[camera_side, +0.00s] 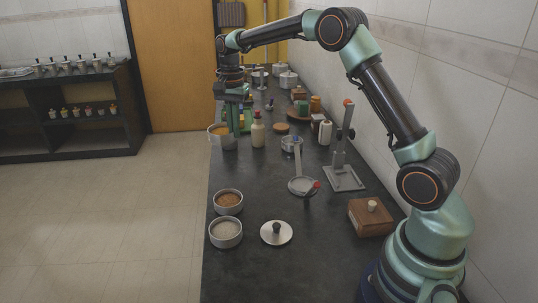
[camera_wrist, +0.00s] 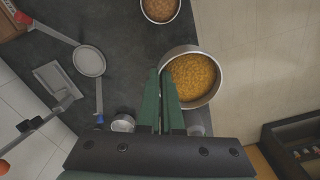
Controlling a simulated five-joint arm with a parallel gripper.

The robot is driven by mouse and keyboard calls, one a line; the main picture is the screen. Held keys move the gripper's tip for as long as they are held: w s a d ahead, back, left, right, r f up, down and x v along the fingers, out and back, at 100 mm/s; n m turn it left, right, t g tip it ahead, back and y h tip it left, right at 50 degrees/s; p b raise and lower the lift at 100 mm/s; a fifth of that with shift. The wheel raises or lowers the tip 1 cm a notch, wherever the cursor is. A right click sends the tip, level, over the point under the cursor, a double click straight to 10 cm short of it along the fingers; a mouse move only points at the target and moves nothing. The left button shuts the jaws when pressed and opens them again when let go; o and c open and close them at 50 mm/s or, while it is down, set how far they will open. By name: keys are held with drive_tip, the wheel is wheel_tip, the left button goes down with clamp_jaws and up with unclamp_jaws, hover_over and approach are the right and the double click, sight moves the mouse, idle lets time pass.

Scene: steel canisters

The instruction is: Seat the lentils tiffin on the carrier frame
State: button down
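The lentils tiffin (camera_side: 221,142) is a round steel canister of yellow-orange lentils at the far left of the counter. In the wrist view the tiffin (camera_wrist: 197,78) lies over the counter's edge and looks raised, though its height is hard to judge. My gripper (camera_side: 233,128) points down at its right side. In the wrist view the green fingers of my gripper (camera_wrist: 160,76) are close together at the tiffin's near-left rim, apparently closed on its wall. The carrier frame seems to be the grey stand with a flat base (camera_side: 343,178) and an upright post; the base (camera_wrist: 56,84) is empty.
A brown-filled tiffin (camera_side: 228,203), a pale-filled tiffin (camera_side: 225,234) and a knobbed lid (camera_side: 276,234) stand at the front left. A grey round-ended tool (camera_side: 301,186) lies mid-counter. A bottle (camera_side: 258,132) stands close right of my gripper. A wooden box (camera_side: 371,218) is right.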

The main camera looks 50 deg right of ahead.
wheel_tip(320, 180, up, 3)
drive_tip(key=shift+f, duration=0.15)
drive_tip(key=shift+d+r, duration=0.1)
drive_tip(key=shift+r, duration=0.2)
drive_tip(key=s+d+f, duration=0.6)
drive_tip(key=s+d, duration=0.1)
drive_tip(key=s, duration=0.2)
drive_tip(key=s+d+f, duration=0.7)
drive_tip(key=s, duration=0.3)
drive_tip(key=shift+w+a+f, duration=0.1)
drive_tip(key=shift+f, duration=1.05)
drive_tip(key=shift+w+a+f, duration=0.1)
drive_tip(key=shift+f, duration=1)
drive_tip(key=shift+f, duration=0.6)
